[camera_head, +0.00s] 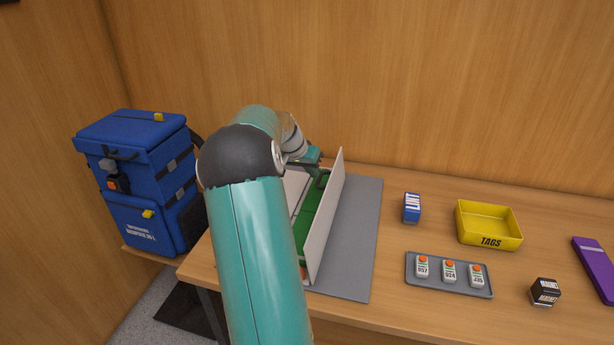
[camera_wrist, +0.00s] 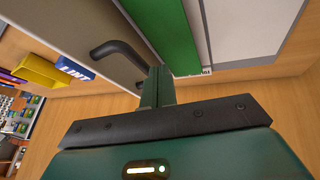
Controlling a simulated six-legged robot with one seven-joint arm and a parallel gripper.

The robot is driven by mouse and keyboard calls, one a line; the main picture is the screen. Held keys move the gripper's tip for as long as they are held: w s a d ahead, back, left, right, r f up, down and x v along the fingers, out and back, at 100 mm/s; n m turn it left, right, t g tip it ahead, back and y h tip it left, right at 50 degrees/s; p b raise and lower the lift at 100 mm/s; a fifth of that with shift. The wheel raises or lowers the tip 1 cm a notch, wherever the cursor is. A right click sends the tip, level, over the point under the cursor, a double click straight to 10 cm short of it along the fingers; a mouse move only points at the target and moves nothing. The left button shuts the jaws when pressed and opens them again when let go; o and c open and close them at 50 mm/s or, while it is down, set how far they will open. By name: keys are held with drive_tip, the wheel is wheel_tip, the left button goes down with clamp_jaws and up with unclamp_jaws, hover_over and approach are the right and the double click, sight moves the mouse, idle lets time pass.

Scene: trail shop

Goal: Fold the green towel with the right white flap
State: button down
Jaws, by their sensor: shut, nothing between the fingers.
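The green towel (camera_head: 306,222) lies as a strip on the middle of the folding board, partly hidden by my arm. It also shows in the wrist view (camera_wrist: 168,28). The right white flap (camera_head: 328,215) stands raised, nearly upright, along the towel's right side. In the wrist view its face (camera_wrist: 85,25) carries a black handle (camera_wrist: 118,50). The left white flap (camera_head: 294,186) lies flat, mostly hidden by my arm. My gripper (camera_head: 319,168) is shut and empty at the flap's far end, close to the handle; I cannot tell whether they touch. Its fingers (camera_wrist: 156,86) show in the wrist view.
A grey mat (camera_head: 355,240) lies bare right of the flap. Further right are a blue LINT box (camera_head: 411,208), a yellow TAGS tray (camera_head: 488,225), a grey tray (camera_head: 450,288) with three tags, a dark MAGNET box (camera_head: 545,291) and a purple box (camera_head: 597,268). A blue backpack (camera_head: 140,180) stands left.

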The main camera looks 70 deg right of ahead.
drive_tip(key=s+d+r+m+t+y, duration=0.1)
drive_tip(key=s+d+r+m+t, duration=0.1)
drive_tip(key=s+t, duration=0.7)
drive_tip(key=shift+s+d+f+m+t, duration=0.3)
drive_tip(key=shift+s+f+t, duration=1.05)
drive_tip(key=shift+s, duration=0.65)
drive_tip(key=shift+s+d+f+m+t, duration=0.15)
drive_tip(key=shift+s+f+m+t, duration=0.3)
drive_tip(key=shift+s+f+t, duration=1.2)
drive_tip(key=shift+s+d+f+m+t, duration=0.3)
drive_tip(key=shift+s+f+t, duration=0.75)
drive_tip(key=shift+s, duration=1.25)
